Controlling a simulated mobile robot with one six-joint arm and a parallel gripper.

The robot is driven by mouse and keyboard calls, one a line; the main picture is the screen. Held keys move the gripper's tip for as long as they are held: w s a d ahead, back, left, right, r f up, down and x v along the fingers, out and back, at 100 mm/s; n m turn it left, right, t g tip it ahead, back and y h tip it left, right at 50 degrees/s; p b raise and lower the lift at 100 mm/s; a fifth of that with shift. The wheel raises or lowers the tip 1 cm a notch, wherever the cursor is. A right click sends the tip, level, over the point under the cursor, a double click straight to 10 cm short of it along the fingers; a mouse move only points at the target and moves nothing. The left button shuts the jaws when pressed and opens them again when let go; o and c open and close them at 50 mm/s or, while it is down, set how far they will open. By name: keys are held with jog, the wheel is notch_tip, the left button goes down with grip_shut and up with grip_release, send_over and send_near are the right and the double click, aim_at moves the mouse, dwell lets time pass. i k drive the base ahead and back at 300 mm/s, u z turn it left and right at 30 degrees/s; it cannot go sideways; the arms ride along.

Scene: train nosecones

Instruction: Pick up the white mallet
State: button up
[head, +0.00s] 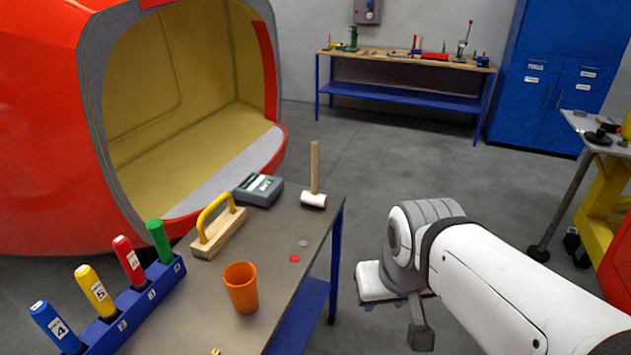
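The white mallet (314,199) stands on its white head near the far right corner of the grey-topped table (293,293). Its wooden handle (314,165) points straight up. My arm reaches in from the right, and its end with my gripper (398,318) hangs to the right of the table, over the floor and apart from the mallet. Only a dark finger-like part shows below the wrist. The opening of my gripper cannot be made out.
Left of the mallet sits a grey box (259,190). Nearer are a wooden float with yellow handle (218,231), an orange cup (241,288), a red disc (294,259), a grey disc (303,243) and a blue rack (128,312) with coloured handles. The red nosecone (35,120) borders the table.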

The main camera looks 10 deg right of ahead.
aim_at(313, 199)
jog(key=z, duration=1.6)
jog(key=i, duration=2.1)
jog(key=u, duration=0.85)
jog(key=k, duration=0.1)
jog(key=u, duration=2.15)
jog(key=i, duration=1)
jog(key=u, duration=0.05)
